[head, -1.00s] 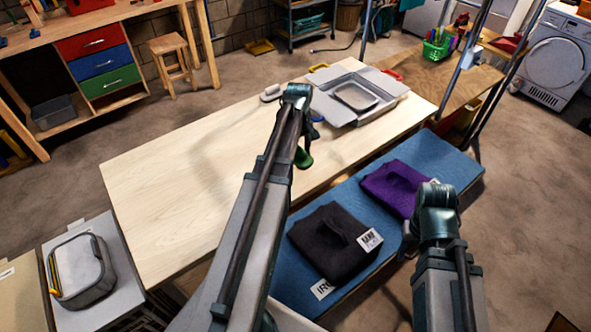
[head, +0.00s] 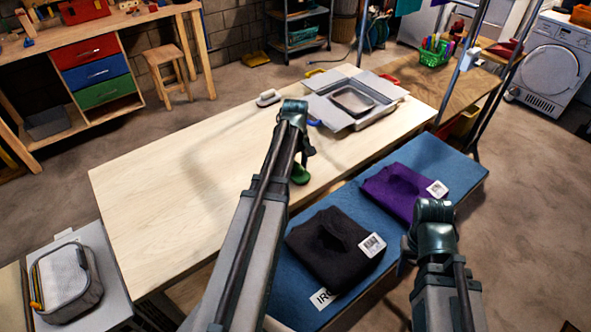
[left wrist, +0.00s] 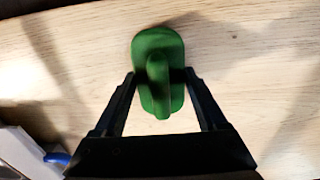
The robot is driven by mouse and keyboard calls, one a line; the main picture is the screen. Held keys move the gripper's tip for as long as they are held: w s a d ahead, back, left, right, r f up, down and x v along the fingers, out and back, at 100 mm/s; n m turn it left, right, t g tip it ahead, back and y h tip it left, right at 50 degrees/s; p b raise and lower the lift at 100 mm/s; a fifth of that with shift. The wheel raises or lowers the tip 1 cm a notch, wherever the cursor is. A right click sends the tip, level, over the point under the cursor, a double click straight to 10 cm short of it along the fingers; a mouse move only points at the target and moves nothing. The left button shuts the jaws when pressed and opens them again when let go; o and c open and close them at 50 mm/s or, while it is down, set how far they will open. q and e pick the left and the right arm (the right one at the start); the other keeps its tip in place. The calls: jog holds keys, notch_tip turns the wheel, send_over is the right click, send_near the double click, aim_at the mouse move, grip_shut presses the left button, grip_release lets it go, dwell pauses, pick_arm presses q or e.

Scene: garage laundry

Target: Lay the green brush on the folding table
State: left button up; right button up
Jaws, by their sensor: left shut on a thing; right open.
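The green brush (head: 300,175) is over the pale wooden folding table (head: 180,190), near its front edge. In the left wrist view the brush (left wrist: 157,75) lies between the fingers of my left gripper (left wrist: 160,80), its raised grip pointing toward the camera. My left gripper (head: 305,158) is shut on it. A shadow lies close beside the brush; I cannot tell whether it touches the wood. My right gripper (head: 405,262) is mostly hidden by its own arm, in front of the blue-topped bench, and is open.
A grey open-flapped box (head: 352,101) stands at the table's far right end, with a white brush (head: 268,97) left of it and a blue item (head: 314,123) nearby. Black (head: 335,245) and purple (head: 400,188) folded garments lie on the blue surface (head: 440,155). The table's left half is clear.

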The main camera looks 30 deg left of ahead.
aim_at(296, 163)
pick_arm(q)
jog(key=shift+f, duration=0.15)
jog(key=o, duration=1.1)
notch_tip(296, 163, up, 12)
jog(key=p, duration=1.2)
jog(key=shift+r, duration=0.25)
jog(key=shift+f, duration=0.1)
